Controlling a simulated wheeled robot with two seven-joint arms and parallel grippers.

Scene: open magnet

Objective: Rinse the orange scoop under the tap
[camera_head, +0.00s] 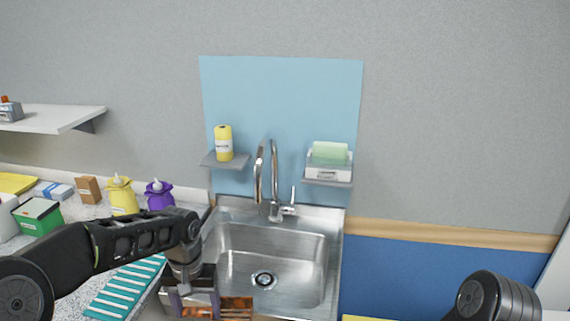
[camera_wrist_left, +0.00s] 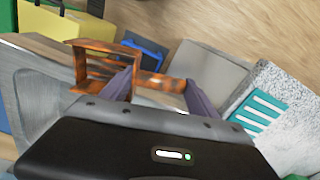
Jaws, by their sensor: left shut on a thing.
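My left gripper (camera_head: 196,297) is shut on the orange scoop (camera_head: 236,307) at the front left edge of the sink (camera_head: 312,272). In the left wrist view, the scoop (camera_wrist_left: 92,64) looks brown-orange and open-boxed, with its handle between the two purple-grey fingers of the gripper (camera_wrist_left: 162,92). The chrome tap (camera_head: 274,172) stands at the back of the sink with a lever at its right. No water stream shows. The scoop is in front of the tap, apart from it. The right gripper is not in view; only part of my right arm shows.
A teal striped mat (camera_head: 122,289) lies left of the sink. Purple (camera_head: 159,194) and yellow (camera_head: 122,195) jugs and a green box (camera_head: 38,216) stand on the left counter. Small shelves with a yellow bottle (camera_head: 223,143) and a green sponge (camera_head: 330,152) flank the tap. The basin looks empty.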

